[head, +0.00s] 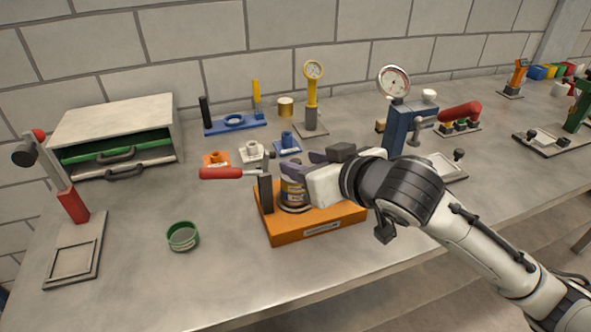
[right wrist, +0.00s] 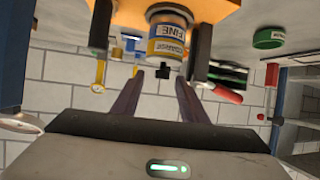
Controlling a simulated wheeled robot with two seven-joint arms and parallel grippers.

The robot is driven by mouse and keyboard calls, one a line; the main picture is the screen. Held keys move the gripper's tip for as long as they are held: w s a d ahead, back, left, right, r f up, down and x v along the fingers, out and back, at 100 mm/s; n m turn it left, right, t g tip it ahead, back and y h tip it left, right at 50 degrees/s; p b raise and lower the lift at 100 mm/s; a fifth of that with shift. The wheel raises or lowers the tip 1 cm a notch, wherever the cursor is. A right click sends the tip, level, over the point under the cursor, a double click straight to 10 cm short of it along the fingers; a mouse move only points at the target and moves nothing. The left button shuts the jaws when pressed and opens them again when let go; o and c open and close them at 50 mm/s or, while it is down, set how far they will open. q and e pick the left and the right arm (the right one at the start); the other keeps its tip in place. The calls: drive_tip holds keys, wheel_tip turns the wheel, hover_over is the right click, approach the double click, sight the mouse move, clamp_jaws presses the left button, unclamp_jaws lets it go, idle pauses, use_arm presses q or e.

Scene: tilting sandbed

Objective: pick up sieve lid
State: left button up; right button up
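A shallow round green piece with a pale label and a grey inside (head: 183,237), which I take to be the sieve lid, lies alone on the table at front left. It also shows at the upper right of the right wrist view (right wrist: 268,38). My right gripper (head: 303,164) is by the top of this stack, well right of the green piece. In the right wrist view its dark fingers (right wrist: 160,76) are apart with nothing held between them. My left gripper is out of view.
A red-handled lever (head: 221,173) and dark upright rise at the orange base's left. A red-gripped stand (head: 74,206) is left of the green piece, a drawer cabinet (head: 117,122) behind it. Small fixtures crowd the back. Table around the green piece is clear.

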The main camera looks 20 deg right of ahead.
sight(295, 161)
drive_tip(key=x, duration=0.3)
drive_tip(key=shift+w+a+f, duration=0.1)
drive_tip(key=shift+w+a, duration=0.1)
clamp_jaws()
